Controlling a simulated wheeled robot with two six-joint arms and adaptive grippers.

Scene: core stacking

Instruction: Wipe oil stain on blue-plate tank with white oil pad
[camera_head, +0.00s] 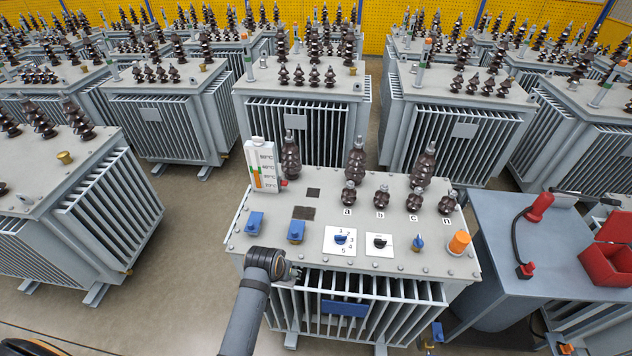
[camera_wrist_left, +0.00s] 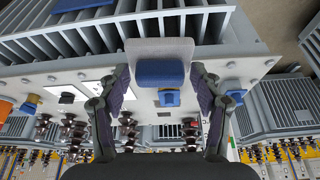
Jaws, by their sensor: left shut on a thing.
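The blue-plate tank is the grey transformer (camera_head: 330,255) in the middle, with its blue plate (camera_head: 345,308) on the finned front. Two dark patches (camera_head: 303,213) lie on its lid; I cannot tell which is the oil stain. My left gripper (camera_head: 288,272) is at the lid's front left edge. In the left wrist view, the fingers of my left gripper (camera_wrist_left: 160,88) are shut on the blue grip of a pale grey-white pad (camera_wrist_left: 160,48). The pad is hidden in the head view. I cannot tell whether it touches the tank. My right gripper is not in view.
A grey table (camera_head: 510,240) with a red toolbox (camera_head: 605,265) is at right. Other transformers stand behind and at left.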

